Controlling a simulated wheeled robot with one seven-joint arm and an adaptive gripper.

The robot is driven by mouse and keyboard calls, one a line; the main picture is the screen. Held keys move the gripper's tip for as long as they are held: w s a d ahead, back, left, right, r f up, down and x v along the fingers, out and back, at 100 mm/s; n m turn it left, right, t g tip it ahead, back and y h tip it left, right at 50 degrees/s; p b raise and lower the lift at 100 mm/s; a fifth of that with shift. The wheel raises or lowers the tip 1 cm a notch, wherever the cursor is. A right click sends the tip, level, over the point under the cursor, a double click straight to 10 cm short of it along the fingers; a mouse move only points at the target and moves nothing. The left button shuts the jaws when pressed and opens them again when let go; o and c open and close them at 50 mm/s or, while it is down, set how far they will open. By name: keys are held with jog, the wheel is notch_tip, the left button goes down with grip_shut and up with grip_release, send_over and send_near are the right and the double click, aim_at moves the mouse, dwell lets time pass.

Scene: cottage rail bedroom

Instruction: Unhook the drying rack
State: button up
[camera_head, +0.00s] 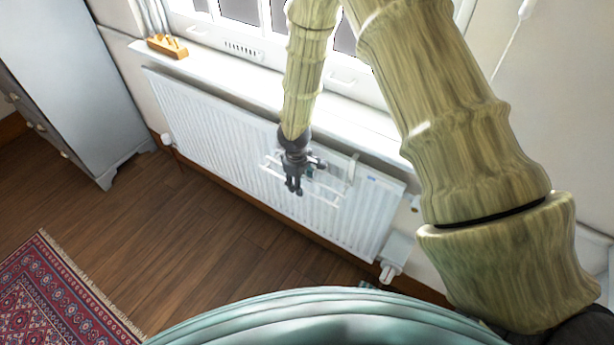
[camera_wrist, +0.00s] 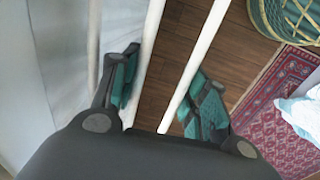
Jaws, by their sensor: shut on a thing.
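The drying rack (camera_head: 326,199) is a frame of thin white rods on the front of the white radiator (camera_head: 215,125), with a bracket end (camera_head: 353,168) near the radiator's top edge. My gripper (camera_head: 293,188) is at the rack's left part, pointing down and shut on it. In the wrist view, the teal-padded fingers of my gripper (camera_wrist: 163,72) stand apart, with white rods of the rack (camera_wrist: 202,45) running between and past them. The exact contact is partly hidden by the gripper body. I cannot tell whether the rack's hooks still rest on the radiator.
A white window sill (camera_head: 215,66) runs above the radiator, with a small wooden holder (camera_head: 167,46) at its left end. A grey cabinet (camera_head: 70,80) stands at the left. A radiator valve (camera_head: 390,270) juts out at lower right. A red patterned rug (camera_head: 50,290) lies on open wooden floor.

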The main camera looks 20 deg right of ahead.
jog(key=s+a+b, duration=0.1)
jog(key=s+a, duration=0.3)
jog(key=a, duration=0.1)
dwell(1.2)
jog(key=shift+a, duration=0.1)
dwell(0.4)
jog(key=s+a+r+p, duration=0.1)
jog(key=s+a+r, duration=0.2)
jog(key=a, duration=0.1)
jog(key=shift+s+a+p, duration=0.3)
jog(key=shift+s+a, duration=0.05)
jog(key=shift+s, duration=0.05)
dwell(0.4)
